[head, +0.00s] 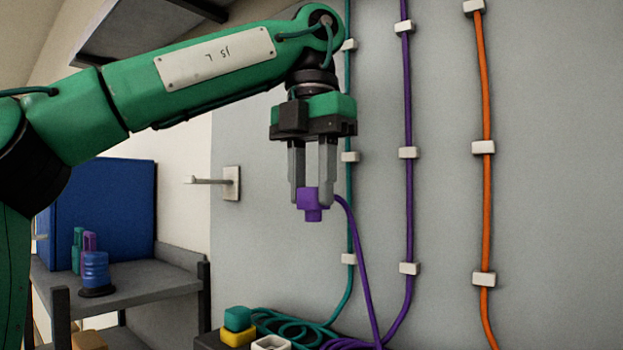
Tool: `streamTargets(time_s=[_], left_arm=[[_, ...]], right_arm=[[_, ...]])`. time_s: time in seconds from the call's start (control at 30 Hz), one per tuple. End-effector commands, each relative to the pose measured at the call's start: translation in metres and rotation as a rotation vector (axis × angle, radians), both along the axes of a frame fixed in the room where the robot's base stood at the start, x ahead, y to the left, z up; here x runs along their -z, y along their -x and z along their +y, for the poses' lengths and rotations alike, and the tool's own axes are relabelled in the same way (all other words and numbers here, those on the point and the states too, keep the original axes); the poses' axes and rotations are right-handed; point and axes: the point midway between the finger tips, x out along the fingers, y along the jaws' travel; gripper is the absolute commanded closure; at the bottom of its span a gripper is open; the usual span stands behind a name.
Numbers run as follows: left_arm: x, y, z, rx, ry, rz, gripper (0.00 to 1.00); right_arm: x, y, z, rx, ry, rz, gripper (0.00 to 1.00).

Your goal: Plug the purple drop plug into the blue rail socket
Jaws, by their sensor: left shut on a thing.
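The purple drop plug (310,203) is a small purple block with a narrower stub pointing down. My left gripper (312,188) points straight down and is shut on it, holding it up in front of the grey wall panel. A purple cable (363,265) runs from the plug down to the right, toward the purple coils at the bottom edge. I cannot make out a blue rail socket for certain in the head view. My right gripper is not in view.
Teal (348,210), purple (407,120) and orange (486,210) cables run down the panel (560,150) in white clips. A peg (210,181) sticks out at left. A shelf (150,287) carries a blue ribbed object (95,270). Teal (238,318) and yellow (237,337) blocks sit below.

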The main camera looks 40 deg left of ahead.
Motion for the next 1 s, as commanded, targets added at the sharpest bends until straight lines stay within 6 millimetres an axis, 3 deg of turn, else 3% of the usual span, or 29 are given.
streamTargets(time_s=[0.27, 1.0], left_arm=[[0.001, 0.0, -0.006, 0.001, -0.001, 0.0, 0.91], [0.0, 0.006, -0.077, 0.0, -0.001, 0.0, 0.91]], right_arm=[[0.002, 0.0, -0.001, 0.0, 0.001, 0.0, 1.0], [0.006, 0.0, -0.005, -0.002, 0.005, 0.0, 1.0]])
